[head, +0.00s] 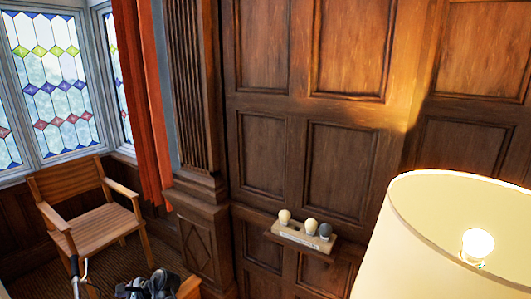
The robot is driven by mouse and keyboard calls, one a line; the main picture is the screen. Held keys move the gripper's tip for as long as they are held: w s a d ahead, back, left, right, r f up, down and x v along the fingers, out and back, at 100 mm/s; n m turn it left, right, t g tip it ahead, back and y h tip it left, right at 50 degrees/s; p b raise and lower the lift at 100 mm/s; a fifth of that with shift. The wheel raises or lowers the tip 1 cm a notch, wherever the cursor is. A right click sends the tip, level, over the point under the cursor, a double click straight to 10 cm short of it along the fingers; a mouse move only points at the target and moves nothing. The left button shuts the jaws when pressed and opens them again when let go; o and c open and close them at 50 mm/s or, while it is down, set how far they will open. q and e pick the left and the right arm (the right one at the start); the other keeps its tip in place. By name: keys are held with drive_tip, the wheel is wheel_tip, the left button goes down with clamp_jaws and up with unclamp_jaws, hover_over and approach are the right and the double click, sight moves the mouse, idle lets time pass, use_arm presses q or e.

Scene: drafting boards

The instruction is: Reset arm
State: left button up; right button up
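Neither of my grippers can be made out in the head view, and no part of my arms is clearly seen. The task names no separate object. A large cream lampshade (425,245) fills the lower right, with a lit bulb (477,245) glowing inside its open top. A small wooden wall shelf (335,243) left of the lamp carries a pale holder (298,234). Two cream bulbs, a left one (284,216) and a middle one (311,226), and a dark grey bulb (325,231) stand in a row there.
A wooden armchair (92,225) stands at the left below leaded windows (52,85) and a red curtain (146,100). Dark, partly cut-off objects (150,286) lie at the bottom edge, beside a curved metal handle (77,275). Dark wood panelling (340,165) closes the back.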

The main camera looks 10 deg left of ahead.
use_arm(q)
drive_tip(key=s+d+f+m+t+h, duration=0.1)
drive_tip(key=s+d+f+t+h, duration=0.15)
drive_tip(key=d+f, duration=1.05)
drive_tip(key=s+d+f+n+t+h, duration=0.1)
drive_tip(key=s+d+f+h, duration=0.3)
drive_tip(key=d, duration=0.6)
drive_tip(key=s+d+f+n+h, duration=0.1)
drive_tip(key=s+d, duration=0.6)
drive_tip(key=d, duration=0.2)
drive_tip(key=s+d+r+n+t+h, duration=0.1)
drive_tip(key=s+r+n+h, duration=0.1)
drive_tip(key=s+r+n, duration=0.2)
drive_tip(key=s+d+r+n+t+h+p, duration=0.1)
drive_tip(key=s+r+n, duration=0.3)
drive_tip(key=s+r, duration=0.7)
drive_tip(key=shift+s+d+t+h, duration=0.3)
drive_tip(key=shift+s+t+h, duration=0.25)
drive_tip(key=shift+s, duration=0.6)
use_arm(e)
drive_tip(key=shift+a+r, duration=0.5)
drive_tip(key=shift+r, duration=0.2)
use_arm(q)
drive_tip(key=shift+r, duration=0.1)
use_arm(e)
drive_tip(key=shift+s+d, duration=0.1)
drive_tip(key=shift+d, duration=0.05)
